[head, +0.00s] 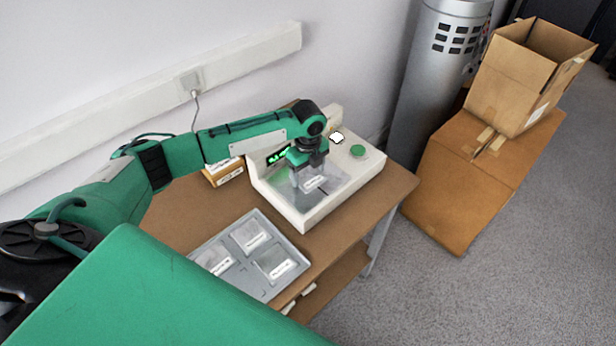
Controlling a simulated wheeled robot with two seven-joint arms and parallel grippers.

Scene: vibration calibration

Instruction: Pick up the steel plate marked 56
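A steel plate (314,184) with a white label lies on the flat top of the white calibration device (300,215). My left gripper (314,174) points down right over this plate, at or just above it. Its fingers are small and dark, so I cannot tell whether they are open or touch the plate. A grey tray (238,282) at the front of the table holds more labelled plates: one at the back (250,235), one at the right (274,265) and one at the left (214,260). The label numbers are too small to read. My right gripper is out of view.
The device has a lit green display (278,155) and a green button (358,151). A small box (223,172) stands left of it on the brown table (180,205). Cardboard boxes (470,170) and a grey metal cylinder (430,100) stand right of the table.

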